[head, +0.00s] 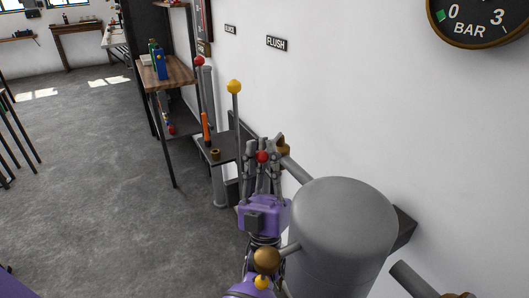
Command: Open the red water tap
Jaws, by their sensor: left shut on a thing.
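My left gripper (263,160) reaches up from the bottom middle of the head view, its purple palm below grey fingers. The fingers are closed around a small red knob (262,156), which shows between the fingertips and looks like the red tap's handle. A brass fitting (283,146) on a grey pipe stands just right of the fingertips. The rest of the tap is hidden behind the fingers. My right gripper is not in view.
A grey tank (345,225) stands close on the right. A yellow-knobbed lever (234,87) and a red-knobbed lever (199,62) stand further back, near a dark shelf (212,148) with an orange handle. A FLUSH sign (277,44) is on the wall.

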